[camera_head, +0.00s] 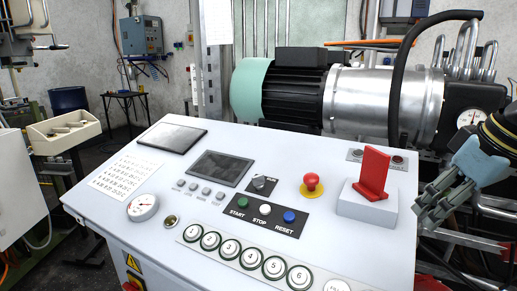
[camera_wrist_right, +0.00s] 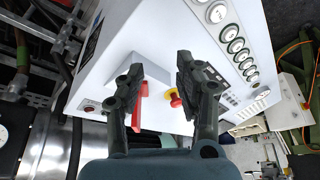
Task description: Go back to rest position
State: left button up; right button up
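My right gripper (camera_head: 432,208) is at the right edge of the white control panel (camera_head: 150,225), to the right of a red lever (camera_head: 374,172) on a pale grey block. It is apart from the lever and holds nothing that I can see. In the right wrist view its two dark fingers (camera_wrist_right: 158,75) are spread apart. The red lever (camera_wrist_right: 143,107) and the red emergency button (camera_wrist_right: 175,98) show beyond them. My left gripper is in neither view.
A red mushroom button (camera_head: 312,181) and a row of numbered buttons (camera_head: 230,247) are on the panel. Behind it stands a motor with a steel drum (camera_head: 375,100) and a black hose (camera_head: 398,90). A beige tray (camera_head: 62,132) is at the left.

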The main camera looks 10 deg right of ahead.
jog(key=s+a+f+m+g+h, duration=0.1)
jog(key=s+a+f, duration=0.3)
jog(key=s+f, duration=0.45)
jog(key=s+a+f+h, duration=0.1)
jog(key=s+a+f, duration=0.3)
jog(key=s+f, duration=0.4)
notch_tip(320, 180, down, 35)
jog(key=s+d+g+b, duration=0.1)
jog(key=s+d+b, duration=0.1)
jog(key=b, duration=1)
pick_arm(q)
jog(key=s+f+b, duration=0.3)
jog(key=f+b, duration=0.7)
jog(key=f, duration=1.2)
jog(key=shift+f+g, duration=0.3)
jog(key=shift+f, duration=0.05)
pick_arm(e)
jog(key=s+f, duration=0.6)
jog(key=f, duration=0.3)
jog(key=s+d+f+g, duration=0.1)
jog(key=s+f, duration=0.5)
jog(key=f, duration=0.3)
jog(key=s+f, duration=0.7)
jog(key=f, duration=0.2)
jog(key=shift+d+f+g, duration=0.15)
jog(key=shift+f+g, duration=0.1)
jog(key=shift+g, duration=0.05)
